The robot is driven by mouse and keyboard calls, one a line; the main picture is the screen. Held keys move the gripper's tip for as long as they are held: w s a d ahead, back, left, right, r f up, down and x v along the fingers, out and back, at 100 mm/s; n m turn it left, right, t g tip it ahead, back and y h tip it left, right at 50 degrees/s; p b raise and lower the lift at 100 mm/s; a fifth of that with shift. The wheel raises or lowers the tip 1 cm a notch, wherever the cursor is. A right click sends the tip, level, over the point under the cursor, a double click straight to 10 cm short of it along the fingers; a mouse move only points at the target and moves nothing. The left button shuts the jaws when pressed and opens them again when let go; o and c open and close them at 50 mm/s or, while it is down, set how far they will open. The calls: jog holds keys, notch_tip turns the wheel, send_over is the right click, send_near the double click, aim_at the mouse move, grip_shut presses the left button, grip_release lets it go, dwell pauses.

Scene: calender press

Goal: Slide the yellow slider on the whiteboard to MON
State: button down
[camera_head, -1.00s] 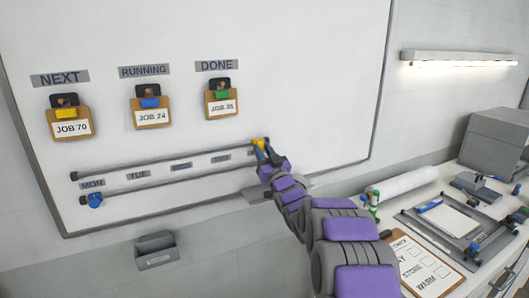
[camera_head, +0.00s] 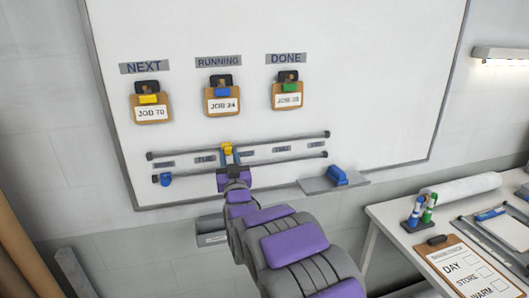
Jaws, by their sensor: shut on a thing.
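The yellow slider (camera_head: 227,148) sits on the upper rail (camera_head: 290,140) of the whiteboard (camera_head: 365,90). It stands between the TUE label (camera_head: 204,159) and the label to its right. The MON label (camera_head: 164,164), too small to read clearly now, is at the left end below the upper rail. The purple and grey wrist hides part of the lower rail.
A blue slider (camera_head: 166,179) is at the left end of the lower rail (camera_head: 290,159). A pen ledge (camera_head: 350,182) with a blue eraser-like block (camera_head: 337,176) juts out at lower right. The upper rail left of the yellow slider is clear.

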jog(key=s+a+p, duration=0.1)
jog(key=a, duration=0.5)
jog(key=s+a+p, duration=0.1)
jog(key=s+a, duration=0.1)
jog(key=a, duration=0.5)
jog(key=s+a+p, duration=0.1)
jog(key=s+a, duration=0.1)
jog(key=a, duration=0.5)
jog(key=shift+r+p, duration=0.1)
jog(key=shift+p, duration=0.3)
jog(key=c, duration=1.3)
grip_release()
jog(key=shift+d, duration=0.1)
jog(key=o, duration=0.5)
jog(key=shift+a, duration=0.55)
jog(key=shift+c, duration=0.2)
jog(key=d+p+v, duration=0.1)
jog(key=v, duration=1.6)
jog(key=shift+f, duration=0.35)
